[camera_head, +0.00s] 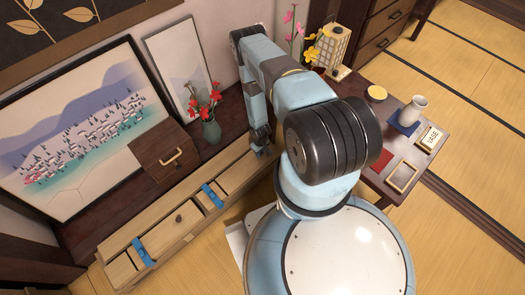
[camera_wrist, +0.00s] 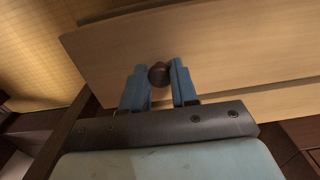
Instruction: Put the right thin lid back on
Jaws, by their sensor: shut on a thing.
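My gripper (camera_wrist: 160,78) is shut on the dark round knob (camera_wrist: 158,73) of a thin light-wood lid (camera_wrist: 225,45) in the wrist view. The lid's flat face fills much of that view, and a parallel wooden edge shows below it. In the head view my gripper (camera_head: 262,143) is at the right end of a long wooden box (camera_head: 190,240). There the held knob is hidden by my gripper. Another lid with a dark knob (camera_head: 179,218) lies in the middle of the box, between two blue bands. I cannot tell whether the held lid touches the box.
A dark wooden chest with a handle (camera_head: 165,158) and a vase with red flowers (camera_head: 210,128) stand behind the box. A low dark table with a white vase (camera_head: 412,110) is at the right. Tatami floor (camera_head: 450,75) is open beyond it.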

